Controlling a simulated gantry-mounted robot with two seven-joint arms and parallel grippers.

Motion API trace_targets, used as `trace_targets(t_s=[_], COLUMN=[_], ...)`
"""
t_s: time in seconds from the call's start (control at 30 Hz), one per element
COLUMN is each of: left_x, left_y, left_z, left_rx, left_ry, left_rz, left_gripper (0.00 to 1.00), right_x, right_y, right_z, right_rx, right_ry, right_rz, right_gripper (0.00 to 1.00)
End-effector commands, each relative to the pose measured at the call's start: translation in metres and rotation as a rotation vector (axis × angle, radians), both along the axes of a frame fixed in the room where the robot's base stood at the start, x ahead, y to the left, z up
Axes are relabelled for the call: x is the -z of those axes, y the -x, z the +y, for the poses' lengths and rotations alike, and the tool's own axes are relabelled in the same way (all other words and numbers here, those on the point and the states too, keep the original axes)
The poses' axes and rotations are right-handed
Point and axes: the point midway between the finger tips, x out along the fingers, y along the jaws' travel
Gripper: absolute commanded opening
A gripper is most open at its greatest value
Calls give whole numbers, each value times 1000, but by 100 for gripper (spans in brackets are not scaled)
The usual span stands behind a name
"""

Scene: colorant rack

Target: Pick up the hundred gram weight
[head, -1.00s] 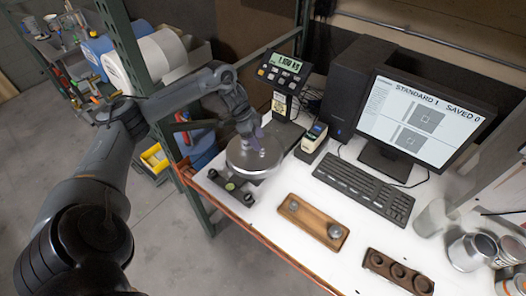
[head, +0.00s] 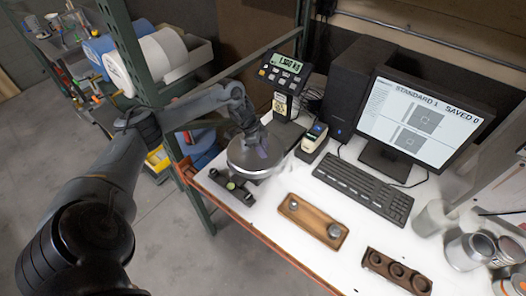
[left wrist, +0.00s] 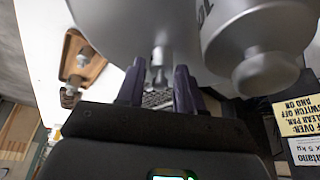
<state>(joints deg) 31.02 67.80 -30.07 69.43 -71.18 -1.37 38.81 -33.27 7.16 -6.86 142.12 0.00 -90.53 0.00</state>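My left gripper (head: 262,150) is over the round silver scale pan (head: 240,166) in the head view. In the left wrist view, its two purple fingers (left wrist: 160,88) are apart, with a small metal weight (left wrist: 159,66) showing between their tips. I see gaps beside this weight and cannot read its marking, so I cannot confirm that it is the hundred gram one. A larger silver weight (left wrist: 265,72) with a knob stands close at right in the wrist view. In the head view, my gripper mostly hides what is on the pan. My right gripper does not show.
A wooden tray (head: 313,218) with small metal weights lies in front of the keyboard (head: 363,190). A dark holder with round hollows (head: 397,271) is at front right. The scale display (head: 286,64) stands behind the pan. Several cans (head: 470,250) stand at right.

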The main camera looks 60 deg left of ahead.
Motion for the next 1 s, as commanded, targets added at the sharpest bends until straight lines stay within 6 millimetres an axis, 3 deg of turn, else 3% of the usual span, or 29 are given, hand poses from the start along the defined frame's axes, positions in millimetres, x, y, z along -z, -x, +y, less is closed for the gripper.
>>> trace_targets(t_s=[0.03, 0.23, 0.63, 1.0], left_x=[0, 0, -10, -69], left_y=[0, 0, 0, -1], left_z=[0, 0, 1, 0], left_rx=[0, 0, 0, 0], left_ry=[0, 0, -1, -1], left_rz=[0, 0, -2, -4], left_gripper=[28, 0, 0, 0], right_x=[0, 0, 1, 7], right_y=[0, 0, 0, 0], right_z=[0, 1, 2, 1], right_rx=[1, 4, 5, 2], right_ry=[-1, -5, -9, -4], right_rz=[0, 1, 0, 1], right_gripper=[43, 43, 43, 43])
